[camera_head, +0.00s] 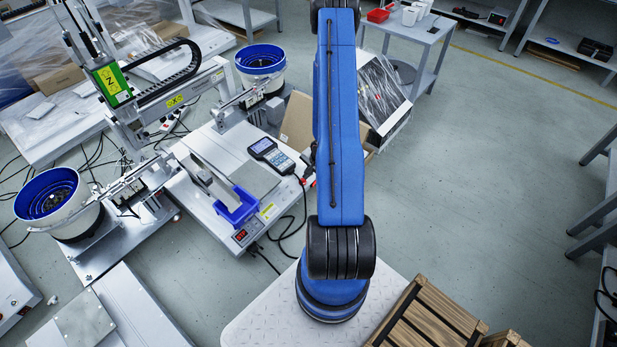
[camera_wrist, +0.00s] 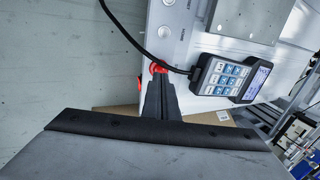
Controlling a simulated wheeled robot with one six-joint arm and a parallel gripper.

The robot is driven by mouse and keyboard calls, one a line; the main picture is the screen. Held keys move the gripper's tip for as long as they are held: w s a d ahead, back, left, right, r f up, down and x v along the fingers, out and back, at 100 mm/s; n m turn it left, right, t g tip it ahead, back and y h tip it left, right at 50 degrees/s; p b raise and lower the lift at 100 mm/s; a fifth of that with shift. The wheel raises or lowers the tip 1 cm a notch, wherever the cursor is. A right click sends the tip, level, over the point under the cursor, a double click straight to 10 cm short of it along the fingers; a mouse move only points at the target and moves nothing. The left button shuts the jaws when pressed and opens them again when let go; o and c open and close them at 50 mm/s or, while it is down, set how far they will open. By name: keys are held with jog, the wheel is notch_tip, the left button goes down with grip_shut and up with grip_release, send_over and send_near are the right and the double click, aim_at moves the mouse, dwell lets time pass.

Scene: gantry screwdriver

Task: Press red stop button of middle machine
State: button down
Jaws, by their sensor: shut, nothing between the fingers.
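The middle machine (camera_head: 205,150) is a light grey gantry screwdriver station left of my blue arm in the head view. A small red part (camera_head: 303,181), seemingly the stop button, shows at its right edge, beside the pendant and close to my arm. In the wrist view the red part (camera_wrist: 157,67) shows just beyond the tips of my gripper (camera_wrist: 158,78), partly hidden by them. My gripper is shut and empty. I cannot tell whether the tips touch the red part. A bit of red also shows left of the fingers. In the head view my arm hides most of the gripper.
A handheld pendant (camera_head: 271,155) with a keypad lies on the machine close to the red part; it also shows in the wrist view (camera_wrist: 230,78). A black cable runs beside the fingers. A cardboard box (camera_head: 298,122) stands behind. The floor at right is open.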

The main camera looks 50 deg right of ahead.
jog(key=v, duration=0.9)
jog(key=shift+r, duration=0.15)
jog(key=shift+s, duration=0.15)
jog(key=w+a+r+n+h, duration=0.1)
jog(key=w+r+n, duration=0.1)
jog(key=r, duration=0.7)
jog(key=w+a+r+n+h, duration=0.1)
jog(key=w+r+n+h, duration=0.15)
jog(key=r, duration=0.55)
jog(key=s+a+r+n, duration=0.1)
jog(key=a+r+n, duration=0.1)
jog(key=a+r, duration=0.45)
jog(key=a+r+n, duration=0.2)
jog(key=a+r, duration=0.1)
jog(key=r, duration=0.6)
jog(key=s+a+r+n+y, duration=0.1)
jog(key=s+a+r+n, duration=0.3)
jog(key=s+a+r, duration=0.4)
jog(key=s+a+r+n+y, duration=0.2)
jog(key=s+a+r+n, duration=0.2)
jog(key=s+a+r, duration=0.4)
jog(key=s+a, duration=0.5)
jog(key=a, duration=0.1)
jog(key=shift+a+r+t, duration=0.3)
